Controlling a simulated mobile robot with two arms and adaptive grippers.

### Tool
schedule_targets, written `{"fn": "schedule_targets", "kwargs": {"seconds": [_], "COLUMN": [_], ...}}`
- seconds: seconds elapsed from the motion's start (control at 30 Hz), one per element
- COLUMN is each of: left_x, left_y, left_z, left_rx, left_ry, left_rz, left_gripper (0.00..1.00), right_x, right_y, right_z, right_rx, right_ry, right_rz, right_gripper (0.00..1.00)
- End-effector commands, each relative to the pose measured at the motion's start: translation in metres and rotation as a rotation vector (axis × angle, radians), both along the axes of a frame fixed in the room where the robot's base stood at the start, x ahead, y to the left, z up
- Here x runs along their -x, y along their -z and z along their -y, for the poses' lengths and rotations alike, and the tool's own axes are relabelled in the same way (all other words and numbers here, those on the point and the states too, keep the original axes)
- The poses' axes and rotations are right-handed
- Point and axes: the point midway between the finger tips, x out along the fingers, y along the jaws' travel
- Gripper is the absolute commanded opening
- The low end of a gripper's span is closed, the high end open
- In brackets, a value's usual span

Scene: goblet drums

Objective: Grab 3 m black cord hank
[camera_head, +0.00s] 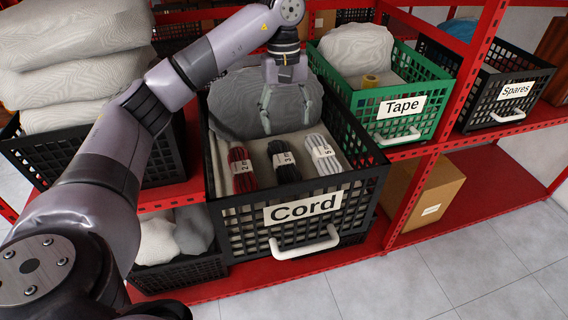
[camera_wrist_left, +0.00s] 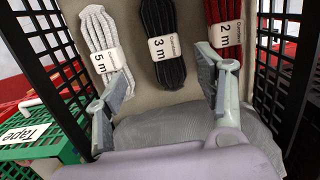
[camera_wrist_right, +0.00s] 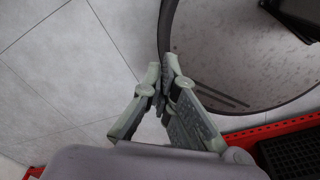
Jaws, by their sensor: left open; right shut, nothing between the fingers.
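The 3 m black cord hank (camera_head: 284,163) lies in the black Cord crate (camera_head: 335,237), between a red 2 m hank (camera_head: 242,170) and a white 5 m hank (camera_head: 323,155). The black hank also shows at the top middle of the left wrist view (camera_wrist_left: 165,45). My left gripper (camera_head: 284,122) is open and empty above the crate, behind the hanks, with its fingers spread in front of a grey sack. My right gripper (camera_wrist_right: 162,75) is shut and empty above the floor, away from the crate.
A grey sack (camera_head: 240,105) fills the back of the Cord crate. A green Tape crate (camera_head: 430,110) and a black Spares crate (camera_head: 500,100) stand to the right on the red shelf. White sacks (camera_head: 75,50) are stacked at the left. The crate walls rise around the hanks.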

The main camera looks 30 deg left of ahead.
Motion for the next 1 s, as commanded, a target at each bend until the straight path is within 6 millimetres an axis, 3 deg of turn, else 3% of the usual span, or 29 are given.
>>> {"fn": "schedule_targets", "kwargs": {"seconds": [0.17,0.3,0.47,0.73,1.0], "left_x": [0.004,0.005,0.005,0.012,0.011], "left_y": [0.033,0.055,0.067,0.097,0.12], "left_z": [0.003,0.005,0.006,-0.001,0.002], "left_rx": [-0.001,0.0,0.001,0.0,0.001], "left_ry": [0.001,0.0,0.0,-0.002,0.0], "left_rz": [-0.006,-0.003,-0.001,-0.005,0.001], "left_gripper": [0.63,0.63,0.63,0.63,0.63], "right_x": [0.007,-0.009,-0.025,-0.017,-0.009], "right_y": [-0.009,-0.017,-0.021,-0.048,-0.05], "right_z": [0.005,0.003,-0.004,-0.012,-0.009], "right_rx": [0.006,0.003,-0.007,-0.016,-0.012], "right_ry": [-0.002,-0.001,0.001,0.005,0.004], "right_rz": [-0.01,0.013,0.039,0.027,0.014], "right_gripper": [0.0,0.0,0.0,0.0,0.0]}}
